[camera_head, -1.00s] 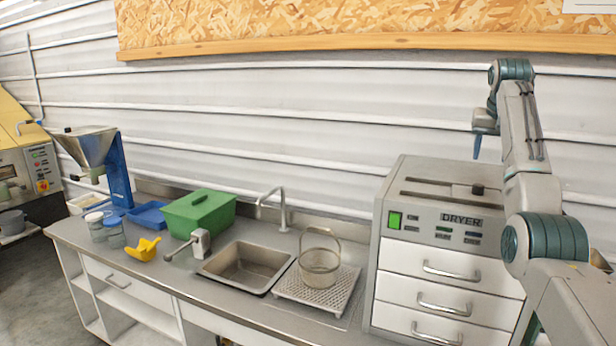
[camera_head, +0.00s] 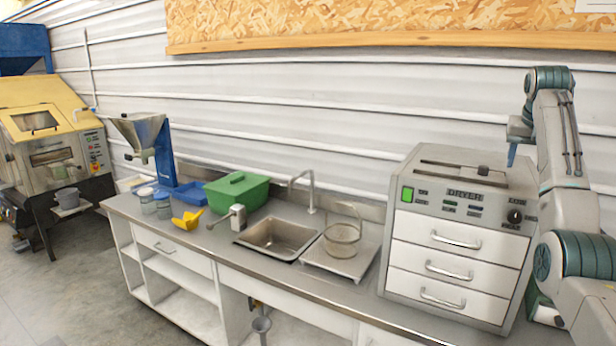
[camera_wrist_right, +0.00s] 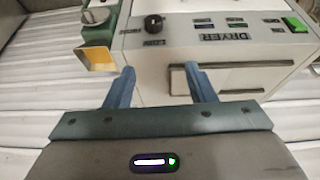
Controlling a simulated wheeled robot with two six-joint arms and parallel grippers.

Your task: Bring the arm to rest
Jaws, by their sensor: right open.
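My right arm (camera_head: 565,170) stands at the right edge of the head view, folded upward beside the dryer (camera_head: 462,185). My right gripper (camera_head: 513,150) hangs at its upper end, pointing down, apart from the dryer top. In the right wrist view the two blue fingers of the right gripper (camera_wrist_right: 160,85) are spread with nothing between them. The dryer front (camera_wrist_right: 235,60) with its knob and green switch appears upside down beyond them. My left gripper is not in view.
A yellow machine (camera_head: 50,135) stands far left. Floor (camera_head: 75,280) is clear in front of it.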

